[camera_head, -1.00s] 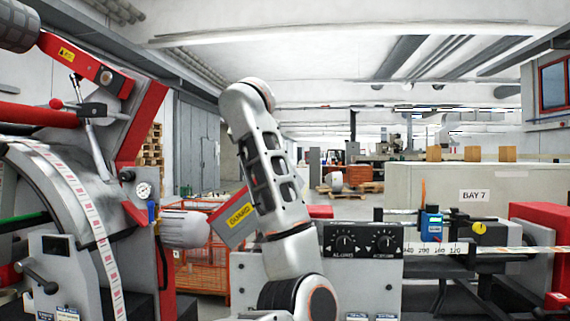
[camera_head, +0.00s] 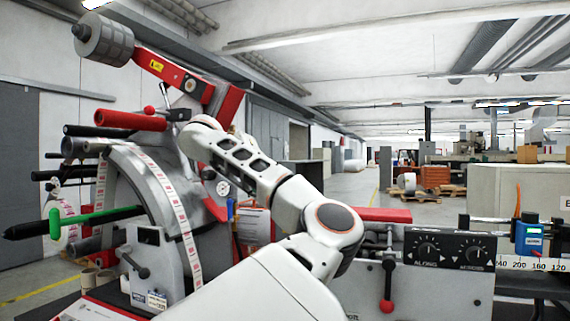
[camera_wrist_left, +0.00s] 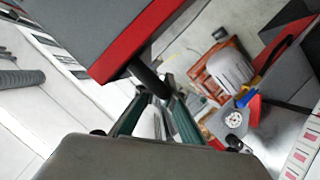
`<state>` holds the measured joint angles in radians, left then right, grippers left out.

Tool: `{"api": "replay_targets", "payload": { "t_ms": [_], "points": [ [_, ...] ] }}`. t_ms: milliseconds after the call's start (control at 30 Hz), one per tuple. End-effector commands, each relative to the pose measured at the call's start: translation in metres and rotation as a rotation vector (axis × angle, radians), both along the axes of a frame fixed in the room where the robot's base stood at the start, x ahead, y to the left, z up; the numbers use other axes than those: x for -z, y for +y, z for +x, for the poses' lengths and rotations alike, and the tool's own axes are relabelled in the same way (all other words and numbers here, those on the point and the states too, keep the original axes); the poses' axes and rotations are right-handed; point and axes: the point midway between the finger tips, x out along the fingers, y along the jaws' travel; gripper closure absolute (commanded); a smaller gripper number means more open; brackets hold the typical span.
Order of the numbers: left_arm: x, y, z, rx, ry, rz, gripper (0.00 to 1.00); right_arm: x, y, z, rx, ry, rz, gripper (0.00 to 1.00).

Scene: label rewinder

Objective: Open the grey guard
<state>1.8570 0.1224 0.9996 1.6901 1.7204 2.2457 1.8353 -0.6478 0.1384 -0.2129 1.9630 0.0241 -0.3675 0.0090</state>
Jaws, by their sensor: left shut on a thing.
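The grey guard (camera_wrist_left: 90,28) fills the top left of the left wrist view as a grey panel with a red edge. A dark rod-like handle (camera_wrist_left: 148,78) sticks out from its corner. My left gripper (camera_wrist_left: 155,100) has its fingers closed around the end of this handle. In the head view my left arm crosses the middle and hides the gripper and the handle; I cannot make out the guard there. My right gripper is in neither view.
The rewinder's curved grey plate with a label strip (camera_head: 181,212) stands to the left, near a green-handled rod (camera_head: 82,218). A control panel with knobs (camera_head: 450,250) and a red-knobbed lever (camera_head: 387,290) lie right of my arm. A white ribbed part (camera_wrist_left: 230,70) is near the guard.

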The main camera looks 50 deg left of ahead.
Motion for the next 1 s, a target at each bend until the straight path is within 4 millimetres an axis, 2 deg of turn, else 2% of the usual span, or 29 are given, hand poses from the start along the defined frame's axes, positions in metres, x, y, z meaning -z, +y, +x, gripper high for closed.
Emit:
{"api": "replay_targets", "payload": {
  "t_ms": [300,833,867,1000],
  "points": [
    [0.017,0.019,-0.012,0.000,-0.062,-0.100,1.00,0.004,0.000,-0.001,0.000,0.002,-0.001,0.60],
    [0.020,0.021,-0.013,0.002,-0.073,-0.118,1.00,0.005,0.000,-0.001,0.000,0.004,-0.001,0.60],
    [0.020,0.021,-0.013,0.002,-0.072,-0.118,0.86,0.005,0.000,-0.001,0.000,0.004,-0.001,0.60],
    [0.020,0.021,-0.013,0.002,-0.072,-0.118,0.84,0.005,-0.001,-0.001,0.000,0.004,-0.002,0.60]
  ]
}}
